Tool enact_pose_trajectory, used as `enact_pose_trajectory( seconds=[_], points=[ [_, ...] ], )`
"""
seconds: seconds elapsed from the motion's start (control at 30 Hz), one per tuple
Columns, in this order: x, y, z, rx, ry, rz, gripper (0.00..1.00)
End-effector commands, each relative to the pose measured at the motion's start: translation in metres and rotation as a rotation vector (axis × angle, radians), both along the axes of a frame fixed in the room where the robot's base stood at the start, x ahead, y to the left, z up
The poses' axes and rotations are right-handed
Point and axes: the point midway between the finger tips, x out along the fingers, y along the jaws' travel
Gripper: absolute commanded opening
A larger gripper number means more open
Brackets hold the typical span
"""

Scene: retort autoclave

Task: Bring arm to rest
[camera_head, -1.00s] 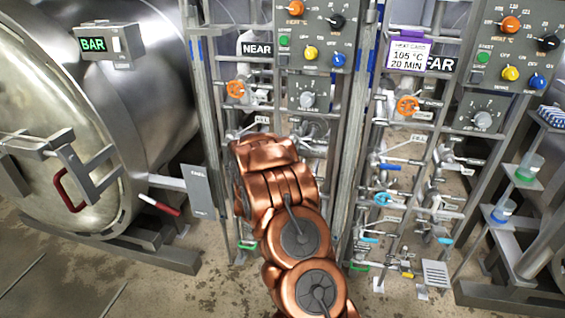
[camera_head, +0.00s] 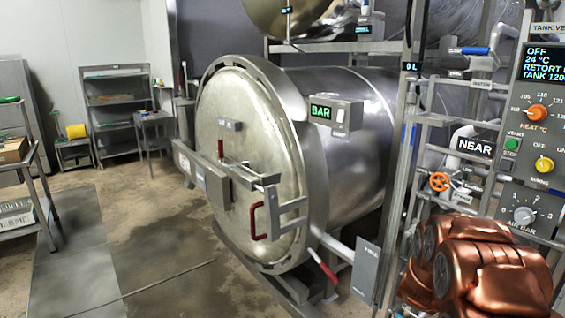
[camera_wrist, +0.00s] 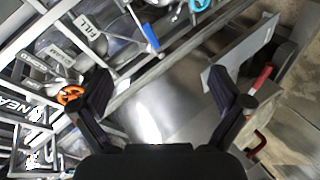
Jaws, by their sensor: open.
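My gripper (camera_wrist: 165,95) shows in the wrist view with its two dark fingers spread wide and nothing between them. Beyond the fingers are a grey metal surface and the pipe frame. In the head view my copper-coloured arm is folded at the lower right, in front of the NEAR control panel (camera_head: 524,175). My gripper itself is not visible in the head view. The retort (camera_head: 255,165), a large steel cylinder with a closed round door and red handle (camera_head: 256,222), stands left of my arm.
An orange valve wheel (camera_head: 439,181) is close to my arm in the head view; it also shows in the wrist view (camera_wrist: 70,95). A red-tipped lever (camera_head: 323,266) sticks out beside a grey plate (camera_head: 365,270). Racks (camera_head: 112,125) stand at the back left.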

Motion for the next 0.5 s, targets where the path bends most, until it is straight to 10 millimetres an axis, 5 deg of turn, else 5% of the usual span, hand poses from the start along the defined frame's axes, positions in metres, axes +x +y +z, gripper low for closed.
enact_pose_trajectory(
  seconds=[0.27,0.5],
  points=[
    [-0.027,0.098,0.019,0.337,0.078,0.072,1.0],
    [-0.083,0.174,0.033,0.579,0.216,0.079,1.0]
  ],
)
